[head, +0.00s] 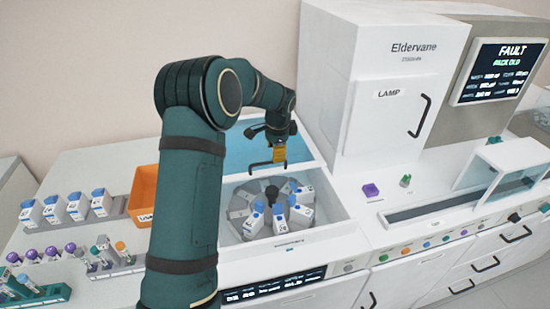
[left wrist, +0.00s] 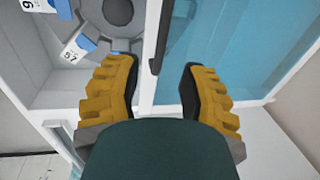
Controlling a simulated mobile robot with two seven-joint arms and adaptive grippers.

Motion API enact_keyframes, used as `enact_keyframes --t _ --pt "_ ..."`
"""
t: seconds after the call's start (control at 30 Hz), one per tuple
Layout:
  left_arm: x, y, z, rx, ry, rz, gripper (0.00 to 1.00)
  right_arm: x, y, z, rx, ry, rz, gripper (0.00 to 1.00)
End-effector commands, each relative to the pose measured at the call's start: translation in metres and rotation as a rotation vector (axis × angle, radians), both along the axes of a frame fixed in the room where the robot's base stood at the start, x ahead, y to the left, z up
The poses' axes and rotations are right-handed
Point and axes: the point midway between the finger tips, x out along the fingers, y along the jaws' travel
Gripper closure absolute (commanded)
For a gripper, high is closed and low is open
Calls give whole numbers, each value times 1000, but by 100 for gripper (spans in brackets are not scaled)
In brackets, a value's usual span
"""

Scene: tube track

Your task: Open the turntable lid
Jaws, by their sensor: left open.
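The turntable lid (head: 238,162) is a clear blue panel with a dark bar handle (head: 262,166) along its front edge. It lies at the back of the white well, and the turntable (head: 240,203) in front of it shows uncovered, with several blue-capped bottles on it. My left gripper (head: 279,153) is over the lid's front edge, beside the handle. In the left wrist view its yellow fingers (left wrist: 160,88) are apart with nothing between the tips. The handle (left wrist: 161,38) and blue lid (left wrist: 240,50) show just beyond them. I cannot tell whether a finger touches the handle. My right gripper is out of view.
An orange bin (head: 143,190) and a rack of white bottles (head: 75,208) stand left of the well. Tube racks (head: 100,258) lie nearer.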

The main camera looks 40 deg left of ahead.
Motion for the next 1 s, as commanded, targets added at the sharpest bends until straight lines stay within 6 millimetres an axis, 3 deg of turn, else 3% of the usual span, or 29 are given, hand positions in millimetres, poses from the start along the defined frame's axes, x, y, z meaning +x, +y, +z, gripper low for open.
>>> enact_keyframes --t 0.2,0.4,1.0 --pt "-6 -7 44 0 -1 0 59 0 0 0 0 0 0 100" --pt "-9 -10 66 1 2 0 59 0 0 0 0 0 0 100" --pt "-10 -11 72 0 3 0 59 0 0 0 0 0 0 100"
